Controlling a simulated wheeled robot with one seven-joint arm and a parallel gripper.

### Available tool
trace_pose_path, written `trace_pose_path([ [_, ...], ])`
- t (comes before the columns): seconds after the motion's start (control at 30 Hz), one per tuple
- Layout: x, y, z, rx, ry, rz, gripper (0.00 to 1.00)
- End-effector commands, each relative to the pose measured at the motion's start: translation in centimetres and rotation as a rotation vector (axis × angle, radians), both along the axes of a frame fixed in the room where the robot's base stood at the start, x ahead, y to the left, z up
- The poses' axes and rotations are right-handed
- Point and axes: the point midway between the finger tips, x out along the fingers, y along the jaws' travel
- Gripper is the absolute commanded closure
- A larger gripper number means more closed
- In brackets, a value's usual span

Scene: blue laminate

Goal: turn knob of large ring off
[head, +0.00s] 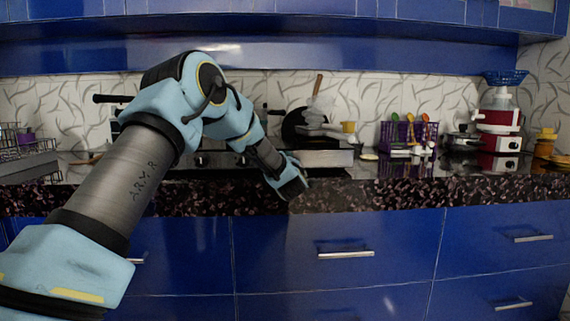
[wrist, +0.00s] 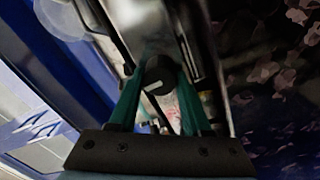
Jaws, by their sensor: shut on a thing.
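In the wrist view, a dark round knob (wrist: 159,74) with a pale mark on its face sits on the metal front panel of the stove. The teal fingers of my gripper (wrist: 160,83) are shut on this knob, one on each side. In the head view my gripper (head: 296,184) is low at the stove front, by the counter edge; the knob it holds is hidden there. The stove (head: 325,158) is partly behind my arm. Which ring this knob serves cannot be told.
A pan (head: 293,124) stands at the back of the stove. A purple utensil basket (head: 395,136) and a red and white appliance (head: 498,128) stand to the right. The speckled counter edge (head: 400,194) runs below, above blue drawers (head: 335,230). A wire rack (head: 22,146) is at left.

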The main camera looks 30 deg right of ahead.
Motion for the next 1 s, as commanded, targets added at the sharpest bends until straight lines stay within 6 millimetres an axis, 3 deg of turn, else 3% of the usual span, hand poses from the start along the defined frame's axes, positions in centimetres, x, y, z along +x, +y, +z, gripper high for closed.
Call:
trace_pose_path([
  [0.73,-0.10,-0.12,-0.04,0.080,-0.036,-0.003,1.00],
  [0.77,-0.10,-0.12,-0.04,0.080,-0.036,-0.003,0.49],
  [1.0,-0.05,-0.06,-0.02,0.079,-0.036,-0.001,0.22],
])
